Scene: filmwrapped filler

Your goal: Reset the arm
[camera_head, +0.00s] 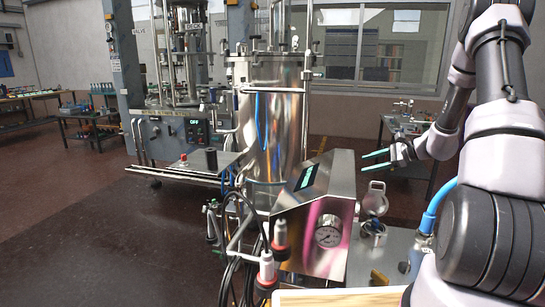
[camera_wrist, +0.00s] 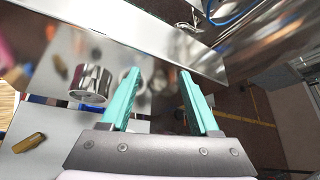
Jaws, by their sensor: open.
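My arm (camera_head: 497,105) comes in from the right in the head view and bends down toward the middle. My gripper (camera_head: 364,162) points left, above the small metal port with an open round lid (camera_head: 375,198). In the wrist view, my gripper (camera_wrist: 159,80) shows its two teal fingers spread apart with nothing between them. Beyond the fingers is the shiny steel housing (camera_wrist: 150,35). A short metal cylinder (camera_wrist: 90,83) sits to the left of the fingers, apart from them.
A tall steel tank (camera_head: 271,130) stands behind the angled steel control box (camera_head: 315,210), which carries a round gauge (camera_head: 328,236). A brass-coloured piece (camera_wrist: 29,143) lies on the grey surface. Hoses and cables hang at the front. Open floor (camera_head: 100,230) lies to the left.

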